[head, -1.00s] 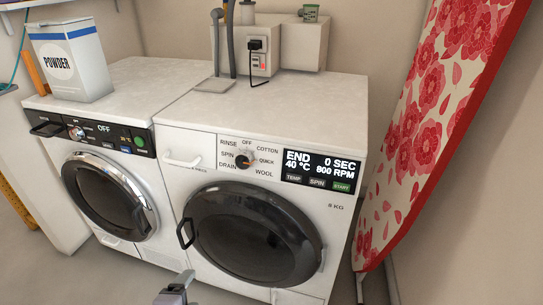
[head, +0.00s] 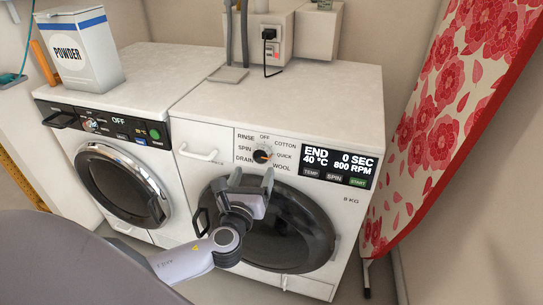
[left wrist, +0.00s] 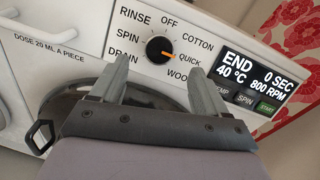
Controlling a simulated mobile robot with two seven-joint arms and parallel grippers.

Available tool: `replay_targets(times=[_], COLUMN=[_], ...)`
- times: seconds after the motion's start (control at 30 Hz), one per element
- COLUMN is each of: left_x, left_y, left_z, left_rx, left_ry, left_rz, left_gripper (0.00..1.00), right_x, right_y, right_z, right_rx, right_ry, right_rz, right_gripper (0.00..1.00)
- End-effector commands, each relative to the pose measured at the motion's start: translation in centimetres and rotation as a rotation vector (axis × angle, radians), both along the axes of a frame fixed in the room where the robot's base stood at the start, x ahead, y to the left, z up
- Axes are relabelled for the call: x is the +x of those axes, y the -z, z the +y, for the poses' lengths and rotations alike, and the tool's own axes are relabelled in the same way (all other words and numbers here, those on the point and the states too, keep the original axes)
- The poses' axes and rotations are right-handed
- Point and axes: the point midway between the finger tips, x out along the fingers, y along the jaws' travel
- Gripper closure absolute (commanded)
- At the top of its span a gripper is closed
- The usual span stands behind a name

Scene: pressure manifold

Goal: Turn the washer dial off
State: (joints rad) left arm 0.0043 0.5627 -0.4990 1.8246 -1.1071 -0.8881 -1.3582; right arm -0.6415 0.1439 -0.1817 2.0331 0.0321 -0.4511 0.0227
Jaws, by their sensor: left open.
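The washer dial (head: 262,156) is a black knob with an orange pointer on the right machine's front panel. In the left wrist view the dial (left wrist: 158,49) has its pointer toward QUICK, and the OFF label is above it. My left gripper (head: 253,175) is in front of the washer (head: 351,218), just below the dial. Its two fingers (left wrist: 158,77) are apart, with the dial showing between and beyond their tips. Nothing is between the fingers. The display (head: 339,166) reads END, 0 SEC, 40 °C, 800 RPM. My right gripper is not in view.
A second machine (head: 125,190) stands to the left, with a powder box (head: 84,56) on top. A white drawer handle (head: 198,153) is left of the dial. A floral ironing board (head: 450,110) leans at the right. The washer top is mostly clear.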

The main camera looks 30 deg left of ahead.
Motion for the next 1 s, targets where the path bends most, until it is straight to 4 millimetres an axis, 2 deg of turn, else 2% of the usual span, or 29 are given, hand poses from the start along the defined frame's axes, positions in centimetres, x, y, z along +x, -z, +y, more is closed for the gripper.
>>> replay_targets(times=[0.5,0.9,0.93,1.0], left_x=[5.8,6.6,6.6,6.6], left_y=[0.0,0.0,0.0,0.0], left_z=[2.0,2.3,2.2,2.2], left_rx=[-0.002,-0.003,-0.003,-0.003], left_ry=[0.0,0.0,0.0,0.0], left_rz=[-0.001,0.0,0.0,0.0], left_gripper=[0.25,0.25,0.28,0.51], right_x=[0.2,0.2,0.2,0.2], right_y=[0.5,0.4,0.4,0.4], right_z=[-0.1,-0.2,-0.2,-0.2], right_rx=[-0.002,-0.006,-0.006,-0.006], right_ry=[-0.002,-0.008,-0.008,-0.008], right_rz=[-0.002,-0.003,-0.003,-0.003], right_gripper=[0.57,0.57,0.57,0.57])
